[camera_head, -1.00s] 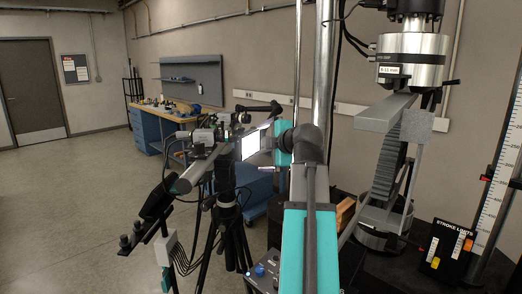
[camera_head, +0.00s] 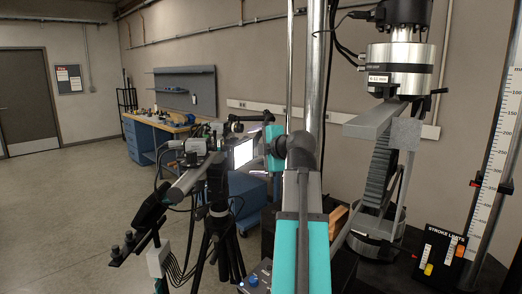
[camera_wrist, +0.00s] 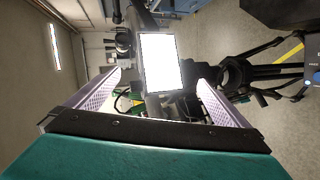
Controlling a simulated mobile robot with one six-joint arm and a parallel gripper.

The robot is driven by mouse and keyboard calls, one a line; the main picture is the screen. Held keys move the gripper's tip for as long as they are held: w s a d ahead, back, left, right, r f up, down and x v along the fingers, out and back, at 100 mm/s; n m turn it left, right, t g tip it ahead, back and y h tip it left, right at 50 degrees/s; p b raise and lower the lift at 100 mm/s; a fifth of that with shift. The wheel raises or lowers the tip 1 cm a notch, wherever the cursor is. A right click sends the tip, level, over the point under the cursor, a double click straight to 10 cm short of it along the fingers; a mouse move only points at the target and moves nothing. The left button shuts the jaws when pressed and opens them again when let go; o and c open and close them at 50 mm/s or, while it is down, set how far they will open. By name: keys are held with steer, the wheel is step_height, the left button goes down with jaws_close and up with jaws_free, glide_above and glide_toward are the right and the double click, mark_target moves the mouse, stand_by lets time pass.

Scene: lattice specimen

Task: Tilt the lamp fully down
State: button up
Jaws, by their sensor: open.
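The lamp is a bright white panel (camera_head: 243,152) on a tripod-mounted rig, left of my arm in the head view. In the wrist view the lit lamp panel (camera_wrist: 160,62) fills the upper middle, facing the camera, with a dark knob and bracket at its left edge. My gripper (camera_wrist: 159,80) is open, with one lilac finger on each side of the lamp's lower part in the picture. I cannot tell whether the fingers touch it. In the head view my fingers are mostly hidden behind my wrist.
A black tripod (camera_head: 218,225) stands under the rig, with cables hanging beside it. A testing machine with a grey load cell (camera_head: 400,68) and a stroke limits board (camera_head: 440,252) are at the right. A workbench (camera_head: 150,130) stands behind. The floor at left is clear.

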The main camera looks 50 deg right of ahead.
mark_target(242, 154)
steer(key=p+x, duration=0.3)
steer(key=x, duration=0.8)
steer(key=shift+w+d+f, duration=0.15)
steer(key=shift+w, duration=0.2)
steer(key=shift+c, duration=0.4)
steer(key=c, duration=1.2)
steer(key=shift+f, duration=0.1)
